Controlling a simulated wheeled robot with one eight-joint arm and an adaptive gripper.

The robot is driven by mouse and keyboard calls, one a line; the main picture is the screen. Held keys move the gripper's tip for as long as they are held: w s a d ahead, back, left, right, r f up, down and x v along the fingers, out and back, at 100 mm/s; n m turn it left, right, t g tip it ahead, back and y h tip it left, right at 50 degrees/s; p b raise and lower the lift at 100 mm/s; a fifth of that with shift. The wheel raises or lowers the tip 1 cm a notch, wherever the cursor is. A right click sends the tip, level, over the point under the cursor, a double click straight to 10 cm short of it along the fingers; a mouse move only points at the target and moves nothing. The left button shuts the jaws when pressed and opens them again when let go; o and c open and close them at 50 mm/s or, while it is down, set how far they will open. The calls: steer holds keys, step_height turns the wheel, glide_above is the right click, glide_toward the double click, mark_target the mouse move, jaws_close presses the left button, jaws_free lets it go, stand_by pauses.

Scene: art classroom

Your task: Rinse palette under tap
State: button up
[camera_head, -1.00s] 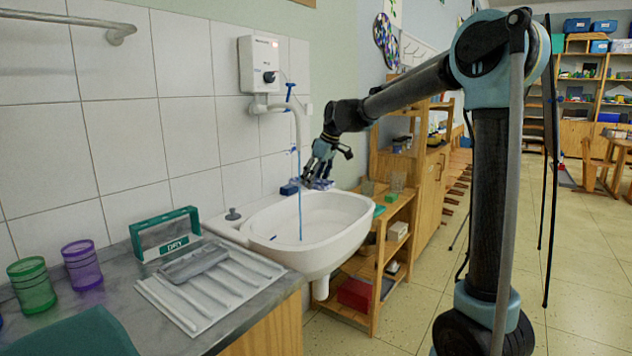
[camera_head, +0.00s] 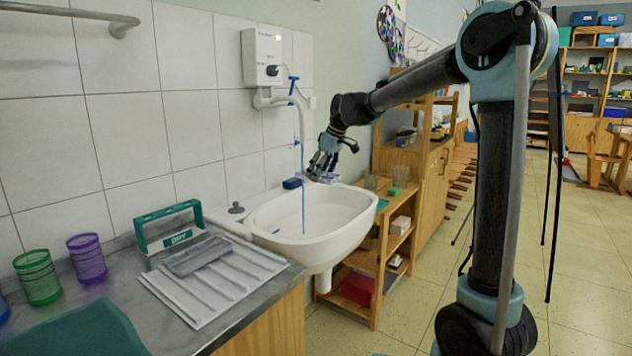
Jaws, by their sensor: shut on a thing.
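My gripper (camera_head: 321,169) is at the back right rim of the white basin (camera_head: 345,238), just right of the water stream. It is shut on a small, pale bluish thing (camera_head: 330,178), which may be the palette; fingers partly hide it and its shape is unclear. The tap (camera_head: 301,112) is a white curved pipe with a blue lever, below a white wall box (camera_head: 262,57). A thin blue stream (camera_head: 303,205) falls from it into the basin. The held thing appears beside the stream; contact with the water cannot be told.
Left of the basin, a ribbed drainer (camera_head: 232,290) holds a grey tray-like thing (camera_head: 196,256). A green holder marked DRY (camera_head: 168,231) and green and purple cups (camera_head: 87,259) stand nearby. A wooden shelf (camera_head: 392,250) is right of the basin.

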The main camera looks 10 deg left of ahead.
steer(key=shift+a, duration=0.15)
steer(key=shift+s+a, duration=0.3)
steer(key=shift+w+d, duration=0.1)
steer(key=shift+d, duration=0.05)
steer(key=shift+w+d, duration=0.25)
steer(key=shift+d, duration=0.1)
steer(key=shift+s+d, duration=0.1)
steer(key=s+d, duration=0.4)
steer(key=s, duration=0.2)
steer(key=shift+s, duration=0.3)
stand_by(0.8)
stand_by(1.2)
steer(key=s+d+r, duration=0.2)
steer(key=s+r, duration=0.2)
steer(key=shift+s+d, duration=0.15)
steer(key=shift+d, duration=0.2)
steer(key=shift+s+d, duration=0.1)
stand_by(0.6)
